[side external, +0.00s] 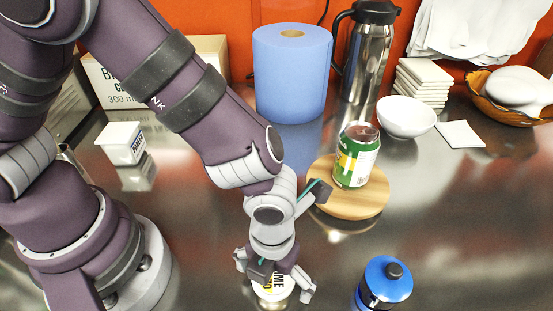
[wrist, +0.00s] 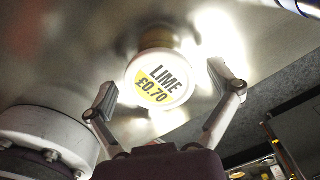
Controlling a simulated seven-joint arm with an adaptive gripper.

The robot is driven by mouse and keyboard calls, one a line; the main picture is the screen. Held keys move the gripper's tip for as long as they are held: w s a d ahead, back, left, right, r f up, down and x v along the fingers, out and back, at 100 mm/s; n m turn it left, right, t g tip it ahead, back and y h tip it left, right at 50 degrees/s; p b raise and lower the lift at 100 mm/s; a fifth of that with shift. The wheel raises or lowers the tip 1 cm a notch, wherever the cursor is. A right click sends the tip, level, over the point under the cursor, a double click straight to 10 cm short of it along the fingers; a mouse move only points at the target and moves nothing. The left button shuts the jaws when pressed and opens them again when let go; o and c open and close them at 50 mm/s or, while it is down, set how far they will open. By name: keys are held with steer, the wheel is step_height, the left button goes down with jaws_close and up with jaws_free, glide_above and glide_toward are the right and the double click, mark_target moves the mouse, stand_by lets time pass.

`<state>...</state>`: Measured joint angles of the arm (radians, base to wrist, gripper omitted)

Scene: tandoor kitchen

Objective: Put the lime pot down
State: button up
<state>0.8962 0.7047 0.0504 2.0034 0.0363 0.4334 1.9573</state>
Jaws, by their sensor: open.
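The lime pot (wrist: 160,78) has a round white lid with a yellow patch and the words "LIME £0.70". In the wrist view it stands on the metal counter, beyond and between my open fingers (wrist: 165,108), with a visible gap on each side. In the side view the pot (side external: 272,289) is near the bottom edge, partly hidden by my gripper (side external: 276,282). My gripper points down over it with its fingers spread to either side. The pot's lower part is cut off or hidden in the side view.
A blue-lidded bottle (side external: 384,283) stands to the right of my gripper. A round wooden board (side external: 333,205) holds a green can (side external: 356,156). Behind are a blue paper roll (side external: 292,75), a steel flask (side external: 368,50) and a white bowl (side external: 406,117). A white tub (side external: 121,143) stands at left.

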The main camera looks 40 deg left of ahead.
mark_target(273, 278)
step_height(273, 278, up, 12)
steer(key=a+r+n+t, duration=0.2)
steer(key=a+r+n, duration=0.2)
steer(key=a+n, duration=0.5)
steer(key=a+r+n+t, duration=0.3)
steer(key=a+n, duration=0.6)
steer(key=n, duration=1.4)
steer(key=shift+w+a+r+t, duration=0.15)
steer(key=shift+w+r+t, duration=0.15)
steer(key=shift+w+r, duration=0.05)
